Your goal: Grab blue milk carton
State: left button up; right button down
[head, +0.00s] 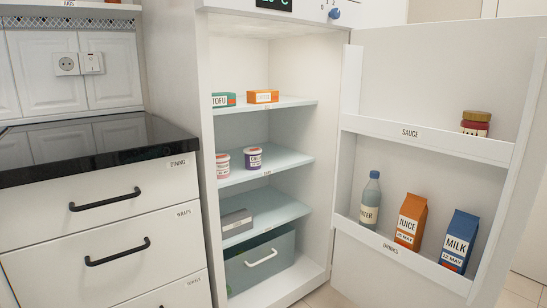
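The blue milk carton (459,241) stands upright in the lower rack of the open fridge door, labelled "MILK" and "12 MAY". It is at the right end of that rack, beside an orange juice carton (410,222) and apart from it. The door rack's front lip hides its base. Neither of my grippers shows in the head view.
The fridge door (440,75) stands open to the right. A water bottle (371,200) shares the lower rack (400,252); a sauce jar (476,124) is in the upper one. Fridge shelves hold boxes and tubs above a drawer (261,262). A black-topped counter (90,150) stands left.

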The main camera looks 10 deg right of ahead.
aim_at(460, 236)
jog(key=u, duration=1.3)
jog(key=i, duration=0.1)
jog(key=z, duration=2.7)
